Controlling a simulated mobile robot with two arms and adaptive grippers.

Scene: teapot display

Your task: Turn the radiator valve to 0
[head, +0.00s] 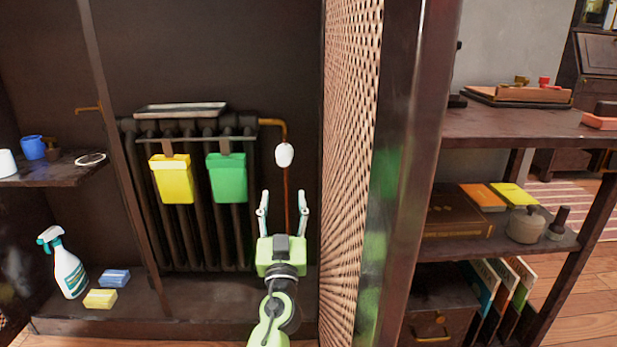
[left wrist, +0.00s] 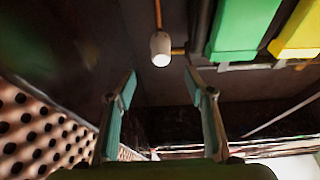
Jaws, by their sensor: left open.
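The white radiator valve (head: 284,154) sits on a copper pipe at the right end of the dark radiator (head: 190,235). It also shows in the left wrist view (left wrist: 160,48), beyond the fingertips. No number or mark on it can be read. My left gripper (head: 284,194) is open and empty, just below the valve in the head view, its two fingers pointing up toward it. In the left wrist view the fingers (left wrist: 160,75) are spread with the valve roughly between their tips and apart from them. My right gripper is not in view.
A yellow container (head: 172,180) and a green container (head: 227,178) hang on the radiator, left of the valve. A perforated panel (head: 350,130) stands close on the right.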

